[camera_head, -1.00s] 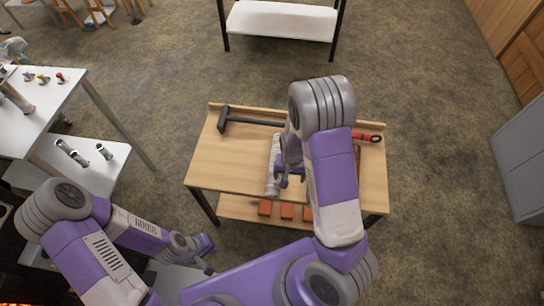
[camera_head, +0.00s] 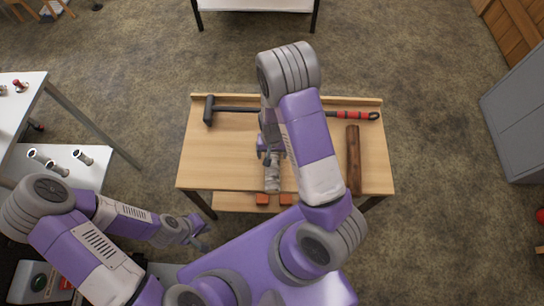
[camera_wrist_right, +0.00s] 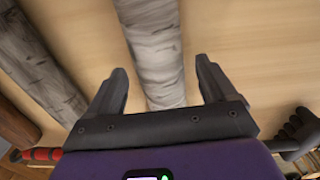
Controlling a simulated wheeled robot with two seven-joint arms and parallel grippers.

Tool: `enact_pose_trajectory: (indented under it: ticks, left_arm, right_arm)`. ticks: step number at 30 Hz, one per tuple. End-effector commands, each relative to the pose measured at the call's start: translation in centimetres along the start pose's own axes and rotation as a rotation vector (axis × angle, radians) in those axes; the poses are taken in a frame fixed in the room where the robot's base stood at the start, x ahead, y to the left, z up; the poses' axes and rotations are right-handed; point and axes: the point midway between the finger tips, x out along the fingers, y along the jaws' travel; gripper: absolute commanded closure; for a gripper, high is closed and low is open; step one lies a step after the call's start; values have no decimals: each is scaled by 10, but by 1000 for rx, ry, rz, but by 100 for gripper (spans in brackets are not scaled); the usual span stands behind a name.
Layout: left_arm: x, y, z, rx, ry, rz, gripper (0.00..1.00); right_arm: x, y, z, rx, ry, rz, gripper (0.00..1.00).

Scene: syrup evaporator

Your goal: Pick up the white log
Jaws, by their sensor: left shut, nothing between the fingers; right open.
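The white log (camera_head: 272,182) lies on the wooden workbench (camera_head: 220,160), partly hidden by my right arm in the head view. In the right wrist view the pale, birch-like log (camera_wrist_right: 152,35) runs between the two open fingers of my right gripper (camera_wrist_right: 162,78). The fingers are on either side of it; whether they touch it I cannot tell. My right gripper also shows in the head view (camera_head: 268,152), over the log. My left gripper (camera_head: 200,234) is shut and empty, low at the left, away from the workbench.
A grey-brown log (camera_wrist_right: 38,62) lies beside the white one. A dark brown log (camera_head: 353,165) lies further right. A sledgehammer (camera_head: 240,108) with a red grip lies along the back edge. Orange blocks (camera_head: 262,199) sit on the lower shelf. A white table (camera_head: 22,110) stands left.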

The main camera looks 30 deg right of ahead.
Motion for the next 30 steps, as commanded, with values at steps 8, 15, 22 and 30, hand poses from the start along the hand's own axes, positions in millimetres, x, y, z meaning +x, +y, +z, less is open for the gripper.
enact_pose_trajectory:
  ticks: [8, 15, 22, 30]
  left_arm:
    - [4, -2, 0, 0, 0, 0, 100]
    - [4, -2, 0, 0, 0, 0, 100]
    - [4, -2, 0, 0, 0, 0, 100]
    - [4, -1, 0, 0, 0, 0, 100]
  right_arm:
    - [12, 0, 0, 0, 1, -1, 16]
    - [11, 0, 0, 0, 1, -1, 46]
    - [11, 0, 0, 0, 1, 0, 81]
    - [10, 0, -1, 0, 2, -1, 88]
